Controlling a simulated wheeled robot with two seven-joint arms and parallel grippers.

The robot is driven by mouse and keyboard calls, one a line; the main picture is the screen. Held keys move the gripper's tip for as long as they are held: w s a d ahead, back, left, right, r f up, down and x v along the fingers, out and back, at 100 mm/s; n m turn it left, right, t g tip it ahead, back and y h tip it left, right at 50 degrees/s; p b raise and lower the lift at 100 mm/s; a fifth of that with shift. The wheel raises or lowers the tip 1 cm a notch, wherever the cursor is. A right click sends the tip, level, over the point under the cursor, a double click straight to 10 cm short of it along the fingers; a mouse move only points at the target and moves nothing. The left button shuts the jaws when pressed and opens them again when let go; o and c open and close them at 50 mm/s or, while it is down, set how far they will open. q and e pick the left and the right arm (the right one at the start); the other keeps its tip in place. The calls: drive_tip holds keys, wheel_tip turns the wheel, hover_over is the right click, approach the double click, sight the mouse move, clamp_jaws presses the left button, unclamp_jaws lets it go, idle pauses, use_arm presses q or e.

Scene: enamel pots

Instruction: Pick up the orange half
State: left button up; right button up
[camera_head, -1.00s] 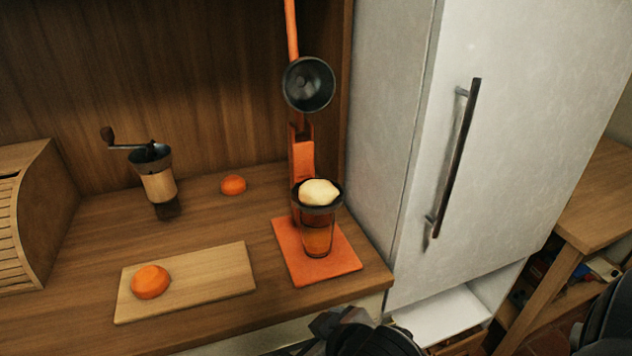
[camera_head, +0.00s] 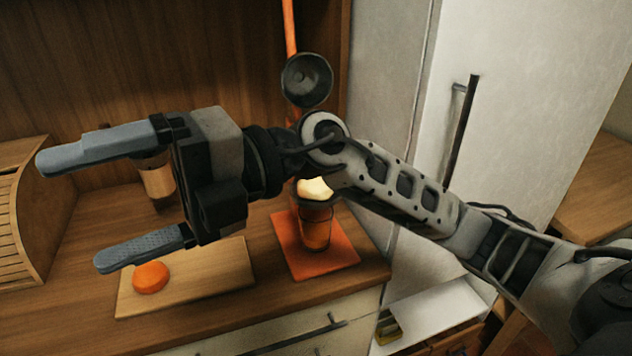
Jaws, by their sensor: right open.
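An orange half (camera_head: 151,277) lies dome up on the wooden cutting board (camera_head: 215,275) at the left of the counter. My right gripper (camera_head: 70,212) reaches across the view from the right, pointing left. Its two grey fingers are wide apart with nothing between them. In the picture the lower finger is just above the orange half; the gripper looks raised above the counter. A second orange half, seen behind the board earlier, is hidden behind my gripper. My left gripper is not in view.
An orange citrus press has a dark cup (camera_head: 307,80) on its lever. Below, a pale half sits on top of a glass (camera_head: 315,228) on an orange base (camera_head: 342,254). A hand grinder (camera_head: 158,180) is partly hidden. A bread box (camera_head: 22,215) stands left, a fridge (camera_head: 510,120) right.

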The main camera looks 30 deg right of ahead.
drive_tip(key=w+d+f+t+h, duration=0.25)
drive_tip(key=d+f+h, duration=0.25)
drive_tip(key=d+h, duration=0.3)
drive_tip(key=w+d+r+m+t+h, duration=0.1)
drive_tip(key=w+d+r+m+h, duration=0.15)
drive_tip(key=d+h, duration=0.5)
drive_tip(key=w+d+r+m+t+h, duration=0.1)
drive_tip(key=w+d+m+t+h, duration=0.2)
drive_tip(key=d, duration=0.8)
drive_tip(key=shift+n+g+h, duration=0.25)
drive_tip(key=shift+g+h, duration=0.2)
drive_tip(key=shift+g, duration=0.4)
drive_tip(key=x, duration=0.3)
drive_tip(key=b+x, duration=0.1)
drive_tip(key=x, duration=0.2)
drive_tip(key=b+x, duration=0.1)
drive_tip(key=x, duration=0.2)
drive_tip(key=shift+s+d+f, duration=0.2)
drive_tip(key=shift+f, duration=0.25)
drive_tip(key=shift+w+p+x, duration=0.2)
drive_tip(key=shift+p+x, duration=0.15)
drive_tip(key=shift+x, duration=1.05)
drive_tip(key=shift+w+p+x, duration=0.2)
drive_tip(key=shift+p+x, duration=0.15)
drive_tip(key=shift+x, duration=1.1)
drive_tip(key=shift+r, duration=0.2)
drive_tip(key=c, duration=1.2)
drive_tip(key=shift+r, duration=0.1)
